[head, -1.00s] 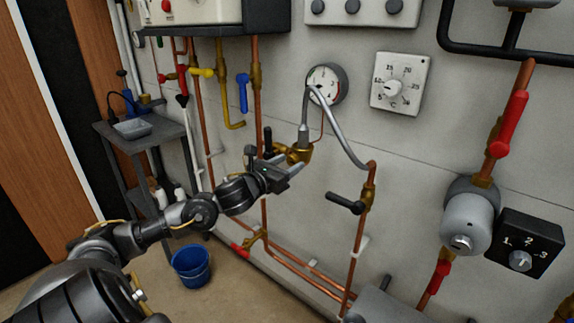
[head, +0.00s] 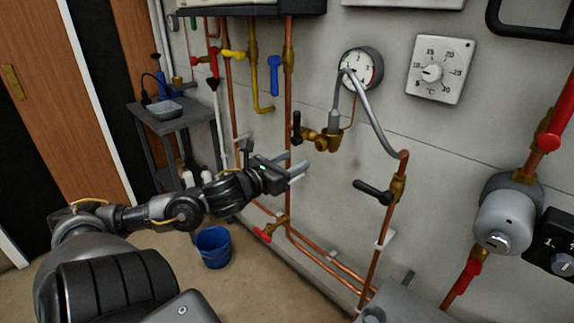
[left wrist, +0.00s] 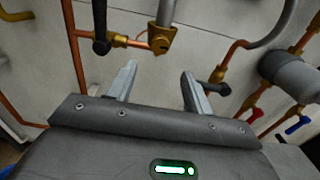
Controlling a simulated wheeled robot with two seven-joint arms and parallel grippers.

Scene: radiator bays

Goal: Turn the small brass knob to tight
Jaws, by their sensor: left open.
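The small brass knob appears to be the round end of the brass valve fitting (head: 327,142) under the grey braided hose, right of a black lever. In the left wrist view the brass fitting (left wrist: 161,38) is straight ahead, beyond the fingertips. My left gripper (head: 294,166) is open and empty, below and left of the fitting, apart from it. Its two fingers also show in the left wrist view (left wrist: 159,74), with a clear gap between them. Any mark for tight is too small to read. My right gripper is not in view.
A pressure gauge (head: 359,69) and a thermostat dial (head: 440,70) are on the wall above. The grey hose (head: 376,115) curves down to a pipe with a black lever (head: 374,191). Copper pipes run close by. A blue bucket (head: 213,247) stands on the floor.

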